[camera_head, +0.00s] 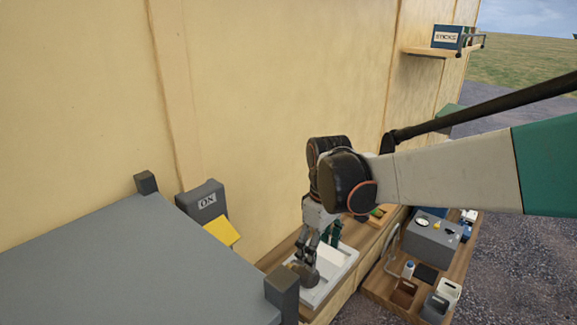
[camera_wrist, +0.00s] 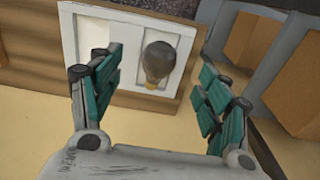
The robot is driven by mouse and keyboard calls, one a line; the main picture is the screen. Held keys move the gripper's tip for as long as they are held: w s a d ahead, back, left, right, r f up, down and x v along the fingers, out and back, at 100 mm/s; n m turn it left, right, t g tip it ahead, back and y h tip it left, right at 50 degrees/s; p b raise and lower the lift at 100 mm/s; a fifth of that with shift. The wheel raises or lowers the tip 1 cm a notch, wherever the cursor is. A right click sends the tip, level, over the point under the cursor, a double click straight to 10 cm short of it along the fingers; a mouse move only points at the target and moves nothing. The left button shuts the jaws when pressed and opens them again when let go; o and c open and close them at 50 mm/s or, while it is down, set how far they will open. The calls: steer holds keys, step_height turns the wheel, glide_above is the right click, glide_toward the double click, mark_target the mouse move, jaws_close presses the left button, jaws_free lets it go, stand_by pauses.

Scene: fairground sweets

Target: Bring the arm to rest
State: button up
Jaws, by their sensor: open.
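My gripper (camera_head: 322,245) hangs at the end of my arm over a white tray (camera_head: 340,278) on the wooden counter. In the wrist view, my gripper (camera_wrist: 158,72) is open, its teal-padded fingers wide apart. A dark grey, rounded thing with an orange-brown end (camera_wrist: 160,62) lies in the white tray (camera_wrist: 120,17), seen between the fingers and apart from both. In the head view, a grey-brown rounded thing (camera_head: 303,274) shows beside the fingers at the tray. I cannot tell how high the gripper is above it.
A grey box marked "ON" (camera_head: 203,200) with a yellow panel (camera_head: 221,231) stands by the wall (camera_head: 290,110). A large grey surface (camera_head: 130,265) fills the lower left. A grey box (camera_head: 431,238) and several containers stand on the right wooden surface. A shelf (camera_head: 425,51) holds a blue box.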

steer(key=s+d+f+m+t+b, duration=0.1)
steer(key=s+d+m+t+b, duration=0.2)
steer(key=s, duration=0.5)
steer(key=s+d+f+m+t+b, duration=0.2)
steer(key=s+d+m+t+b, duration=0.2)
steer(key=s, duration=0.4)
steer(key=shift+s+d+f+m+b, duration=0.2)
steer(key=shift+d+f+m+b, duration=0.1)
steer(key=shift+d+m+b, duration=0.55)
